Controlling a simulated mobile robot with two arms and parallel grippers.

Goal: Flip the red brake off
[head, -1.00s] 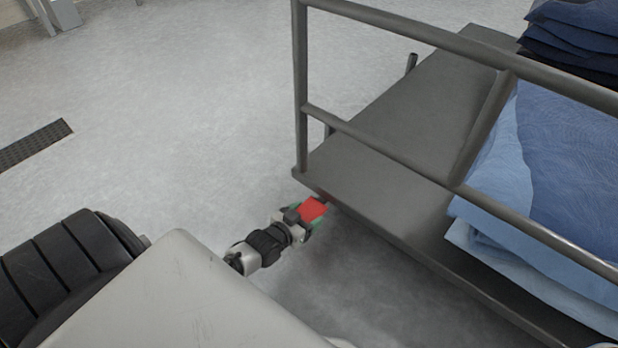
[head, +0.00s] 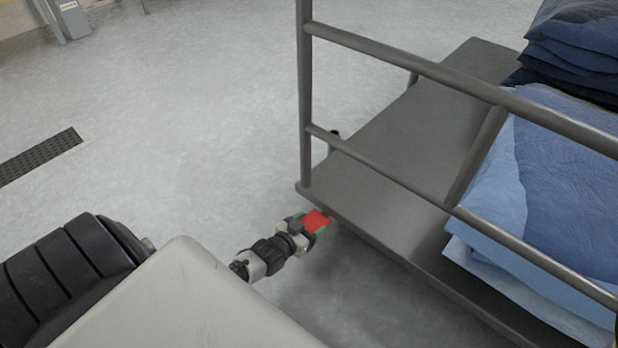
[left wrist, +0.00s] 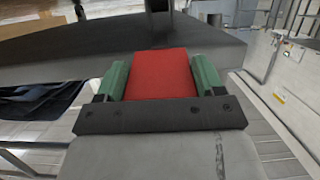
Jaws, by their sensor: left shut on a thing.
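The red brake (head: 316,219) is a flat red pedal at the near left corner of the grey cart (head: 385,175), just below the deck's edge. My left gripper (head: 314,228) is at the brake, with its green-lined fingers on either side of it. In the left wrist view the red brake (left wrist: 161,75) fills the space between the two green finger pads of my left gripper (left wrist: 160,82), and the gripper is shut on it. The cart's deck edge (left wrist: 60,62) lies just beyond. The brake's mount is hidden. My right gripper is not in view.
The cart has a grey tube rail (head: 305,100) standing above the brake. Folded blue cloths (head: 560,190) and dark cloths (head: 565,60) are stacked on its right part. A dark floor grate (head: 38,157) lies at the left. The floor left of the cart is clear.

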